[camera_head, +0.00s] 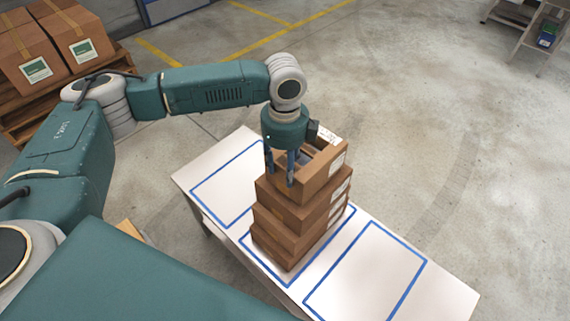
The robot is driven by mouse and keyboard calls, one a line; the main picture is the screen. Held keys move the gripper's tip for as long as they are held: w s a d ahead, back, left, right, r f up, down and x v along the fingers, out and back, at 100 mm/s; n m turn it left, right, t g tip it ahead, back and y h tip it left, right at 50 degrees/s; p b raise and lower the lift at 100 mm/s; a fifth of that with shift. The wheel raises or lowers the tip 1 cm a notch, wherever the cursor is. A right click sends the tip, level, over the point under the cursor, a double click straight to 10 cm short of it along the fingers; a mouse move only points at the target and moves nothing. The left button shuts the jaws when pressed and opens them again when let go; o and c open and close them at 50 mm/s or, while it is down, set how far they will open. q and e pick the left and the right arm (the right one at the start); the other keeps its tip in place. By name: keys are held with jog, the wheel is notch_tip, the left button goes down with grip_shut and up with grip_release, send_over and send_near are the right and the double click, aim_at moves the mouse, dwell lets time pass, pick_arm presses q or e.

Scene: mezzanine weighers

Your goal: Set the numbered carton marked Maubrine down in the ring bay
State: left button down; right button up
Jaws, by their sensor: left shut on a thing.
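A stack of several brown cartons (290,238) stands in the middle blue-outlined bay of a white table (440,290). The top carton (325,175) looks open at the top and sits slightly askew on those below. White labels show on the cartons' right sides, too small to read, so I cannot tell which is marked Maubrine. My left gripper (281,172) points down at the top carton and is shut on it at its left side. The carton appears to touch the stack. No ring mark is legible in any bay. My right gripper is out of view.
The left bay (215,190) and right bay (365,275) on the table are empty. A wooden pallet (50,107) with large labelled cartons (75,35) stands at the upper left. A shelf unit (530,30) is at the upper right. The concrete floor around the table is clear.

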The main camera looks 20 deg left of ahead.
pick_arm(q)
jog(key=shift+f, duration=0.25)
dwell(0.5)
jog(key=c, duration=0.9)
grip_release()
